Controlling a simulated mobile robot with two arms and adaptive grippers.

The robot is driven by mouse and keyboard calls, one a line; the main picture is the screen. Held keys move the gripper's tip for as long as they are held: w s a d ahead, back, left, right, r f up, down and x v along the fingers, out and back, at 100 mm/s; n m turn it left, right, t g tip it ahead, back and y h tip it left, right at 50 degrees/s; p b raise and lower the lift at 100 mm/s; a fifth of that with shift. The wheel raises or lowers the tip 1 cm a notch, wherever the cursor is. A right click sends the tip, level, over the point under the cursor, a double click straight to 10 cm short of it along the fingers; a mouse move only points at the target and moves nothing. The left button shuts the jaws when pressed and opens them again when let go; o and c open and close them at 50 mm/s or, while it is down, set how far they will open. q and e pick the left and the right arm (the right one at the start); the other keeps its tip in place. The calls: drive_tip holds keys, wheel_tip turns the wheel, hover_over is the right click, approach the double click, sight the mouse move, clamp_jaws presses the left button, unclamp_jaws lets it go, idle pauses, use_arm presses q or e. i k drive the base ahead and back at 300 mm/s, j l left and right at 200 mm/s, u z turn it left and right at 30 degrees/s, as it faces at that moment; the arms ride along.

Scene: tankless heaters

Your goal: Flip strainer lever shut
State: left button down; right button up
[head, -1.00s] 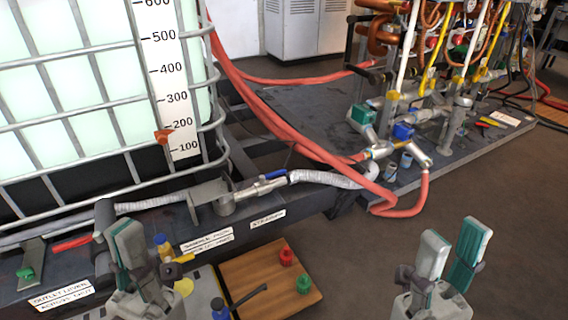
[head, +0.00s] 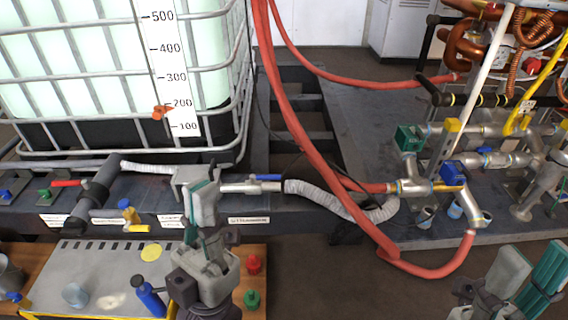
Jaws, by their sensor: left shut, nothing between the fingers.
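A short blue lever (head: 265,177) sits on the valve beside the grey strainer body (head: 198,175), above the STRAINER label (head: 249,220). The lever looks roughly in line with the metal pipe (head: 240,188). My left gripper (head: 203,196) is shut and empty. In the picture it stands in front of the strainer body, left of the lever, and covers part of that body. I cannot tell whether it touches it. My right gripper (head: 528,262) is at the lower right, its fingers apart and empty, far from the lever.
A caged tank (head: 120,140) stands behind the pipe. Red hoses (head: 295,125) drop on the right of the lever. A grey braided hose (head: 330,195) continues the line. A bench (head: 115,262) with a blue bottle (head: 150,298) lies front left. The floor at front middle is clear.

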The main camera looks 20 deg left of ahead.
sight(268, 177)
drive_tip(key=i+l+u, duration=0.4)
drive_tip(key=i+l, duration=0.5)
drive_tip(key=i, duration=0.4)
drive_tip(key=u, duration=0.05)
